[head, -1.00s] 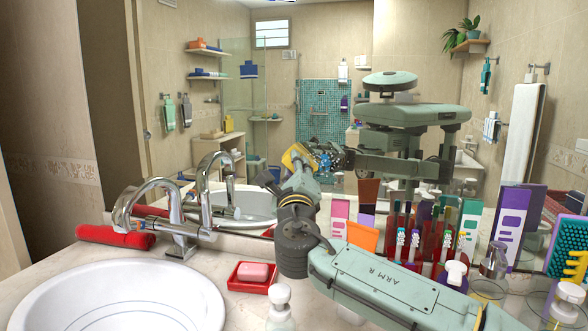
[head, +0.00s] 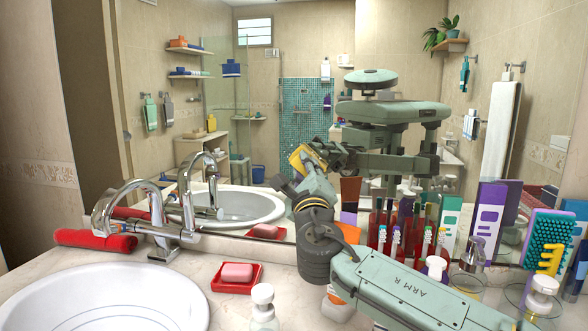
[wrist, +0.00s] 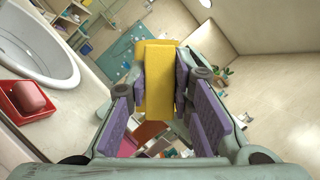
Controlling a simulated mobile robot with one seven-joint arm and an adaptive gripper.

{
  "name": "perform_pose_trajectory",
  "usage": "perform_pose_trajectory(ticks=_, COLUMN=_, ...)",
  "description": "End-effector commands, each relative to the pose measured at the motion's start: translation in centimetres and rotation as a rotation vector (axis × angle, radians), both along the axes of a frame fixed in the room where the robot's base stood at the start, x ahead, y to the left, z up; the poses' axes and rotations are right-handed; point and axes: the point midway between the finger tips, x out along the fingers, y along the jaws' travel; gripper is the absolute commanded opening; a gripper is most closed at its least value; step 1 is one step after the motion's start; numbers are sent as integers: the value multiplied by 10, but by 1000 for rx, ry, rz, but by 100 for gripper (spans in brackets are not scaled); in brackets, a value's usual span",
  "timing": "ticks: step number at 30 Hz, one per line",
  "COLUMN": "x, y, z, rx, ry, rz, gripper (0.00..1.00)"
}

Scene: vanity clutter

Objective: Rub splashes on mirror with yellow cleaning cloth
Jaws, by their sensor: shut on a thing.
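The yellow cleaning cloth (head: 297,159) is at the end of my gripper (head: 309,172), up in front of the mirror (head: 262,62). In the wrist view the cloth (wrist: 159,82) sits between the purple finger pads of my gripper (wrist: 161,92), which is shut on it. The cloth's far end points toward the mirror surface. I cannot tell whether it touches the glass. The mirror reflects my arm and body close behind the cloth. Splashes are hard to tell from the reflected blue tiles.
A chrome faucet (head: 160,225), white basin (head: 95,300), red soap dish (head: 237,277) with pink soap and rolled red towel (head: 95,240) are left. Toothbrushes, a purple-and-white box (head: 488,222), a pump bottle (head: 263,308) and a teal brush (head: 548,240) crowd the counter around my arm.

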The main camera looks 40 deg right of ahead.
Motion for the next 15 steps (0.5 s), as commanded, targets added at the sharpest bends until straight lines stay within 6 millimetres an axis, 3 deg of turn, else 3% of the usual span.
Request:
perform_pose_trajectory(ticks=6, x=-7, y=-8, z=0, rx=-2, ry=0, rz=-1, gripper=0)
perform_pose_trajectory(ticks=15, x=4, y=3, z=0, rx=-1, ry=0, rz=2, gripper=0)
